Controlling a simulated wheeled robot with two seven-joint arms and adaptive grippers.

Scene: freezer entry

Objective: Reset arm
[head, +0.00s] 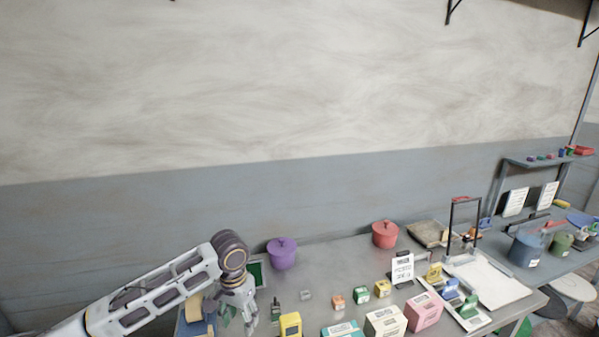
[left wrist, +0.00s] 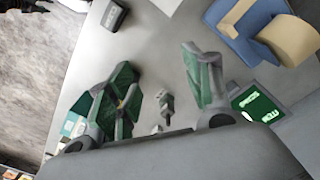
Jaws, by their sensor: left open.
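My left arm comes in from the lower left in the head view. Its left gripper (head: 238,318) points down over the left end of the metal table (head: 325,262). In the left wrist view the two green-lined fingers of the left gripper (left wrist: 160,88) are spread apart. No object is held between them. A small grey item (left wrist: 166,106) shows below, past the fingers. My right gripper is in neither view.
A purple lidded pot (head: 282,254) and a red lidded pot (head: 385,236) stand along the wall. Small boxes, including a yellow one (head: 291,325) and a pink one (head: 424,312), stand near the front. A blue and tan object (left wrist: 250,30) lies beside the gripper.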

